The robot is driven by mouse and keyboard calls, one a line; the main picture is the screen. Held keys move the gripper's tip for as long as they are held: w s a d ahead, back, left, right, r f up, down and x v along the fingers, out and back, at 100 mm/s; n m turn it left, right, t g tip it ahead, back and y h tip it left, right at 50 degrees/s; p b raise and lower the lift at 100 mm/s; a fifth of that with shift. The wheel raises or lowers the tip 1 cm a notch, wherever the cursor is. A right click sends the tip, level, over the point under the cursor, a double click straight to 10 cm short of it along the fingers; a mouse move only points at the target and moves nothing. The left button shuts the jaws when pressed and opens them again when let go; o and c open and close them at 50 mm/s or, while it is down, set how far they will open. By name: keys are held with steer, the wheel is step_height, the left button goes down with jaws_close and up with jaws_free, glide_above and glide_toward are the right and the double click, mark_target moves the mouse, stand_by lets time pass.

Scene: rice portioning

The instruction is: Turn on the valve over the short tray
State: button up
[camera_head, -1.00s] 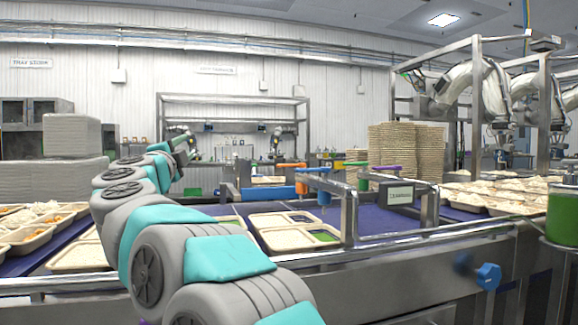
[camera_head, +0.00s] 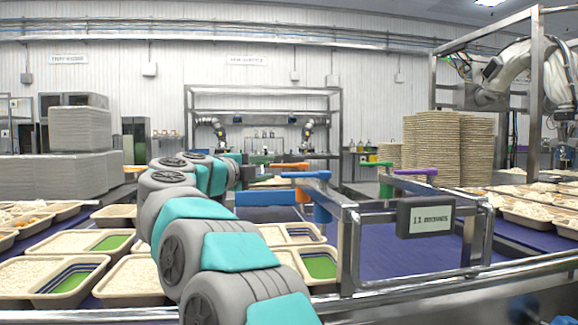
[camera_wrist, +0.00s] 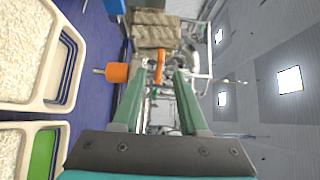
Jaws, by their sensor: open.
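My gripper shows in the wrist view (camera_wrist: 158,88), its two green fingers apart with nothing held. The valve with the orange handle (camera_wrist: 158,66) appears between and beyond the fingertips; its orange body (camera_wrist: 117,72) is left of them. In the head view my arm reaches toward this orange valve (camera_head: 290,167), its hand partly hidden by the arm. A blue valve (camera_head: 321,200), a green valve (camera_head: 385,185) and a purple handle (camera_head: 416,171) are also on the rack. Trays with rice and green sections (camera_head: 318,285) lie below; which is the short tray I cannot tell.
More filled trays (camera_head: 20,285) lie on the purple belt (camera_head: 400,250) at left. Stacked trays (camera_head: 432,145) stand behind at right. A steel rail (camera_head: 470,276) runs along the front.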

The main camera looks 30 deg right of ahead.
mark_target(278, 167)
steer(key=x, duration=0.6)
steer(key=shift+w+d+p, duration=0.1)
steer(key=shift+d+p, duration=0.2)
steer(key=shift+p, duration=0.1)
steer(key=shift+c, duration=0.3)
jaws_close()
stand_by(0.7)
